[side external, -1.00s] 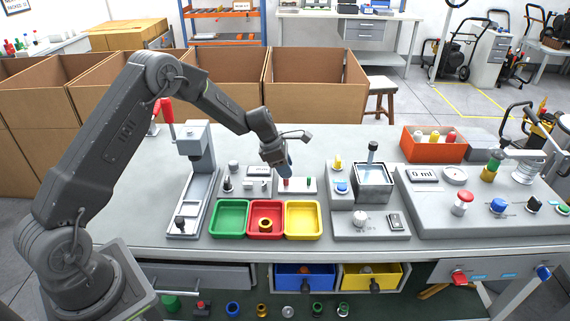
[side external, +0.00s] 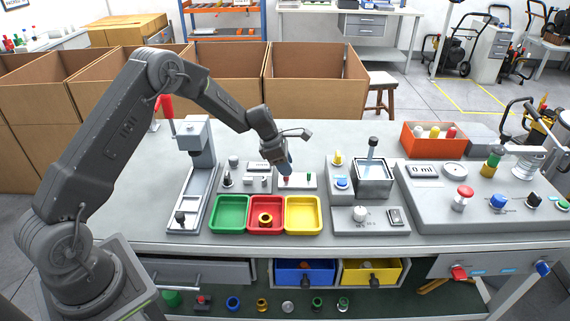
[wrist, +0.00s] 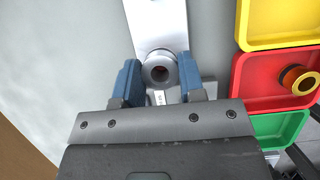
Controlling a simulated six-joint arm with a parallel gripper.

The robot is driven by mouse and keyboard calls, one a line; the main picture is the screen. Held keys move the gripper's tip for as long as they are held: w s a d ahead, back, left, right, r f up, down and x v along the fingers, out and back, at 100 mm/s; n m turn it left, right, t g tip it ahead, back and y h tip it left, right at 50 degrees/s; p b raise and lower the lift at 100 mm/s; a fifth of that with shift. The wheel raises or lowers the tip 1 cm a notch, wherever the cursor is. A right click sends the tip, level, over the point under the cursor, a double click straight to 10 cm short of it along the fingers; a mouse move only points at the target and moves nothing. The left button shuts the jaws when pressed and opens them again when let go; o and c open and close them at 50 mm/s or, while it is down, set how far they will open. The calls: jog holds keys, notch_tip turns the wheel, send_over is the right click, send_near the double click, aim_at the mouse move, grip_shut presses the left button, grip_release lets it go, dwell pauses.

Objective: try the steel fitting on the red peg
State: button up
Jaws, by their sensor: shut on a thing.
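My gripper (side external: 286,172) is over the peg plate (side external: 299,184), pointing down. In the wrist view its blue fingers (wrist: 158,82) are shut on the steel fitting (wrist: 149,66), a grey ring with a round hole. Dark red shows inside the hole, so the fitting is lined up with the red peg. I cannot tell how far the ring is around the peg. In the side view the red peg (side external: 286,179) shows just below the fingertips; the fitting is too small to make out there. A green peg (side external: 309,177) stands to the right on the same plate.
Green (side external: 230,226), red (side external: 257,231) and yellow (side external: 304,229) trays sit in front of the plate. A brass fitting (side external: 265,217) lies in the red tray. A press (side external: 198,160) stands to the left. A grey unit with a water tank (side external: 374,180) stands to the right.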

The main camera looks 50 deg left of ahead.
jog(key=shift+r, duration=2.7)
